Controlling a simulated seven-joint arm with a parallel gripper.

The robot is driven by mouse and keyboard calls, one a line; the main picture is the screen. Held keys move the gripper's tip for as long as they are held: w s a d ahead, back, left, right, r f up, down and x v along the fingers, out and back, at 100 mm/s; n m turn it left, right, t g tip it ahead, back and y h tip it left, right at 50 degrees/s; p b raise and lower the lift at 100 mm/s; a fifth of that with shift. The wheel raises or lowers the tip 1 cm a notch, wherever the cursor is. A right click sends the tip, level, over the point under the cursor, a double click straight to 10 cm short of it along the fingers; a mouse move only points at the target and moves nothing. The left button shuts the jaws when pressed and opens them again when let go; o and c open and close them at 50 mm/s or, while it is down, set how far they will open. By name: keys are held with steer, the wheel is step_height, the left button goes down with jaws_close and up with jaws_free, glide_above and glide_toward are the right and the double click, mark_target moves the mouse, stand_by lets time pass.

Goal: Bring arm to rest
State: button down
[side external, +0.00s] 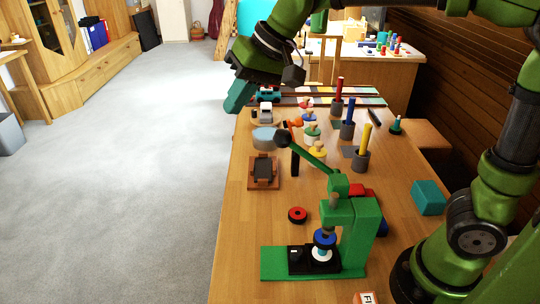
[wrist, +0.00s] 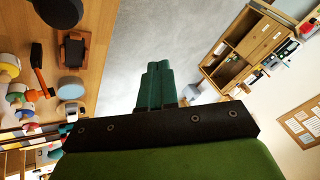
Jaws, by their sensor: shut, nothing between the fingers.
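My green arm reaches in from the right in the side view. My gripper (side external: 238,96) has teal fingers and hangs in the air over the far left edge of the wooden table (side external: 237,190). In the wrist view the two fingers (wrist: 155,88) lie together, shut, with nothing between them. Behind them are the grey floor and a shelf unit, so no table object is close under the fingertips.
A teal block (side external: 428,198), several coloured pegs in dark holders and a brown tray (side external: 264,171) also stand there.

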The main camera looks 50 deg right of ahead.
steer(key=s+d+r+m+t, duration=0.2)
steer(key=s+d+r+m, duration=0.1)
steer(key=s+d, duration=0.25)
steer(key=s+d+f+h, duration=0.2)
steer(key=s+d+f, duration=0.4)
steer(key=s+f, duration=0.4)
steer(key=shift+s+d+f+n, duration=0.2)
steer(key=shift+s+n, duration=0.2)
steer(key=shift+s, duration=0.1)
